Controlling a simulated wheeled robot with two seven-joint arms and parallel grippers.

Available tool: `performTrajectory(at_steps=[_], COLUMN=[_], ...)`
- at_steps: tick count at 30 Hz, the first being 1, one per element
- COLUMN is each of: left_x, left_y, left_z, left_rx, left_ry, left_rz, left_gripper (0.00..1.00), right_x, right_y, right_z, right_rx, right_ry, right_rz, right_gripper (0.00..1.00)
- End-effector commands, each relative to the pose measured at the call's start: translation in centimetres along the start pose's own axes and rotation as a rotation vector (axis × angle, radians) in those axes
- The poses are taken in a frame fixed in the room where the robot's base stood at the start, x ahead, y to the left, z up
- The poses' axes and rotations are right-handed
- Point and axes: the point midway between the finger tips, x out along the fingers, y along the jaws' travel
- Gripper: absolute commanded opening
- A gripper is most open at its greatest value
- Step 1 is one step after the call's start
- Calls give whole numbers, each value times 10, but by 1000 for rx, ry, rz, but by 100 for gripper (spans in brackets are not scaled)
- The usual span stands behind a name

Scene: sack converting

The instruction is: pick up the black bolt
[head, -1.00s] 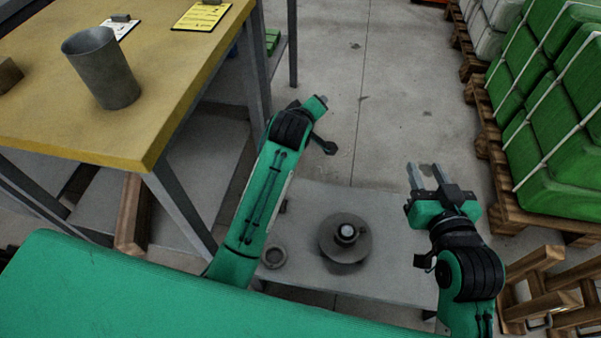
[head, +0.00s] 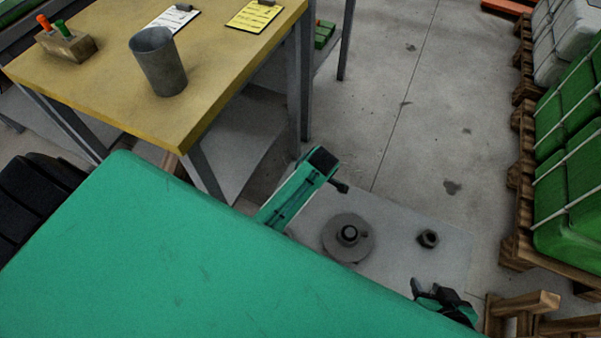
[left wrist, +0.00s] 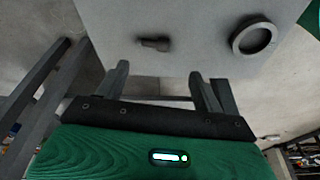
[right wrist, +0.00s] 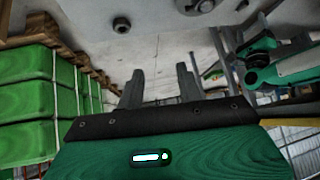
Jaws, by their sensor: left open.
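The black bolt (left wrist: 153,43) lies on its side on the grey tabletop in the left wrist view. My left gripper (left wrist: 158,82) is open and empty, its fingers pointing towards the tabletop. The bolt is ahead of the gap between them, apart from both fingers. I cannot make out the bolt in the head view, where my own green body and arm cover part of the table. My right gripper (right wrist: 160,85) is open and empty, away from the bolt; only dark parts of it show low in the head view.
A grey ring (left wrist: 252,38) lies right of the bolt. A round flanged disc (head: 337,245) and a dark nut (head: 428,239) are on the low grey table (head: 395,265). A yellow-topped bench (head: 105,85) stands left, pallets with green sacks (head: 570,200) right.

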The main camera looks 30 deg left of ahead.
Motion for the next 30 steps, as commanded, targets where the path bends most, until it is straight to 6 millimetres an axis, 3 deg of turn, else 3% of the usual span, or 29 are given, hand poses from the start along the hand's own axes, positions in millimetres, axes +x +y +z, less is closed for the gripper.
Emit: performTrajectory(at_steps=[6,14,30], left_x=[27,37,82], left_y=[1,3,9], left_z=[0,1,2], left_rx=[1,1,1], left_ry=[1,0,-1], left_rz=[1,3,3], left_gripper=[69,69,69], right_x=[10,14,24], right_y=[-13,-19,-50], right_z=[-6,-10,-24], right_rx=[-3,-2,17], right_ry=[102,152,406], right_rz=[-34,-50,-130], right_gripper=[36,36,36])
